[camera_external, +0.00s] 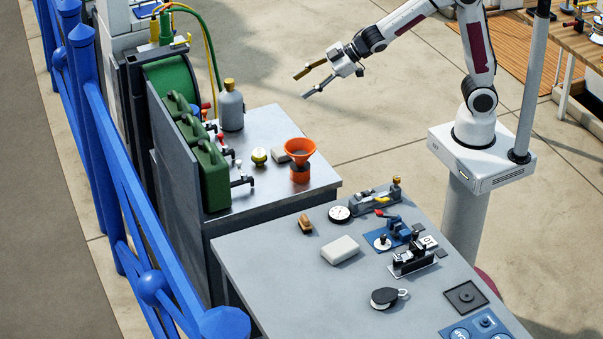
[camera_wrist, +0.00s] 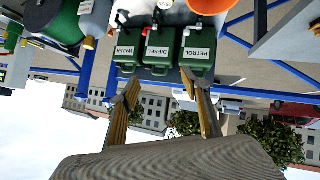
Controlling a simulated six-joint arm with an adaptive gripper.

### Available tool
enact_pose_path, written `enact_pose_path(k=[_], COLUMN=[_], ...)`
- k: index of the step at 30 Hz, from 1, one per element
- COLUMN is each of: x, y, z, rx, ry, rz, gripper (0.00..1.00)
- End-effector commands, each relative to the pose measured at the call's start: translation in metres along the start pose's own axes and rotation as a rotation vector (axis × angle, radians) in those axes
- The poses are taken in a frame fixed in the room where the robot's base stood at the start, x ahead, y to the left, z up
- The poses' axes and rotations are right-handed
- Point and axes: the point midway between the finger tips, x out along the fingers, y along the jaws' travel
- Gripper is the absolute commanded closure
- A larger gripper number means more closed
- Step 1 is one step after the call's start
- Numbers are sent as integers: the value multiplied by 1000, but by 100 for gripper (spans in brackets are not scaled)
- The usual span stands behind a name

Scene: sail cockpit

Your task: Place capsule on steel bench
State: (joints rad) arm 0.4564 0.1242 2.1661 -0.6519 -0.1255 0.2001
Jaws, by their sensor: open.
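My gripper (camera_external: 301,87) is open and empty, held in the air to the right of the metal-topped bench (camera_external: 262,119). In the wrist view its two fingers (camera_wrist: 159,80) stand apart with nothing between them. I cannot tell for sure which thing is the capsule. A small round yellow-green object (camera_external: 259,156) sits on the metal-topped bench, left of an orange funnel (camera_external: 300,151). A small brown rounded piece (camera_external: 305,223) lies on the nearer grey table (camera_external: 270,275). My gripper touches neither.
The nearer table holds a dial (camera_external: 339,214), a pale block (camera_external: 341,250), a pulley (camera_external: 385,298) and fixtures. A blue railing (camera_external: 125,185) runs at left.

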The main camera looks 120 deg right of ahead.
Motion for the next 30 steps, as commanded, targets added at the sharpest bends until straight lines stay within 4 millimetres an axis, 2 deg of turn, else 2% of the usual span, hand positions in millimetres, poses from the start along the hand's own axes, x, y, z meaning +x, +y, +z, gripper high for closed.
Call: enact_pose_path(k=[1,5,14,23,30], x=[-13,-40,-106,-172,-223], y=[-4,-15,-46,-84,-118], z=[-4,-3,10,37,68], rx=[4,18,57,93,113], ry=[-6,-39,-118,-199,-268], rz=[5,14,3,-52,-127], gripper=[53,53,53,53,53])
